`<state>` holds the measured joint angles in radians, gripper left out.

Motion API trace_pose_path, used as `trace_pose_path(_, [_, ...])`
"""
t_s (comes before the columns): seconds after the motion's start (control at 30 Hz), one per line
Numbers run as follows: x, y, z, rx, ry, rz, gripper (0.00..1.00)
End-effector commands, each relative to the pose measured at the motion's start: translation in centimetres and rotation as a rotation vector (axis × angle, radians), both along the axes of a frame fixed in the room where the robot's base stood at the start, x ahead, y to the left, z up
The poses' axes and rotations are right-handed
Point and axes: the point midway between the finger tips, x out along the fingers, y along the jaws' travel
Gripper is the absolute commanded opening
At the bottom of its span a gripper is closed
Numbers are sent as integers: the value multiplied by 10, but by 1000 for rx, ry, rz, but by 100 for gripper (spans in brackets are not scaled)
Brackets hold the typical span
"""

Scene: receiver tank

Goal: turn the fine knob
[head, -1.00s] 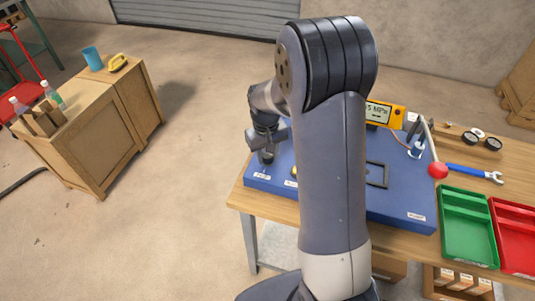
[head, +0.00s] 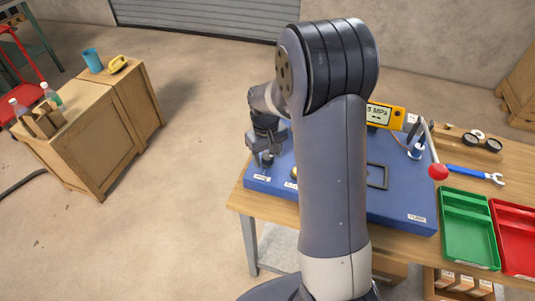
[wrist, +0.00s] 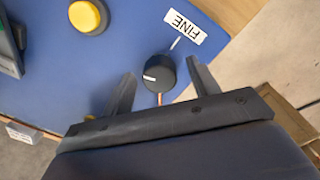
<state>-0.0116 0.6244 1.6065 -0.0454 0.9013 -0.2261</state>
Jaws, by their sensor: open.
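The fine knob (wrist: 158,73) is a round black knob with a white mark on its top, on a blue panel (wrist: 120,50). The white FINE label (wrist: 185,25) is beside it, with a short white line and an orange line on the panel by the knob. My gripper (wrist: 160,68) is open, with one finger on each side of the knob in the wrist view and a gap at both sides. In the head view my gripper (head: 265,158) is over the panel's left end, and I cannot make out the knob there.
A yellow button (wrist: 88,16) is near the knob. The panel lies on a wooden table (head: 515,160), with a yellow meter (head: 380,114), a red-balled lever (head: 438,171), a blue wrench (head: 472,173) and a green tray (head: 468,240) at the right. My arm hides the panel's middle.

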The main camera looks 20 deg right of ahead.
Motion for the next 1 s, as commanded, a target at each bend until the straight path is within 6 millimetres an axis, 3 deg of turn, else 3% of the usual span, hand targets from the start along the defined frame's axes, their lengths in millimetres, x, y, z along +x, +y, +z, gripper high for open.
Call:
trace_pose_path(0.17, [0,0,10,0,-2,0,57])
trace_pose_path(0.63, [0,3,94,0,-4,0,57])
trace_pose_path(0.8, [-1,4,107,0,-1,0,57])
trace_pose_path(1.0, [-1,4,108,0,0,0,57])
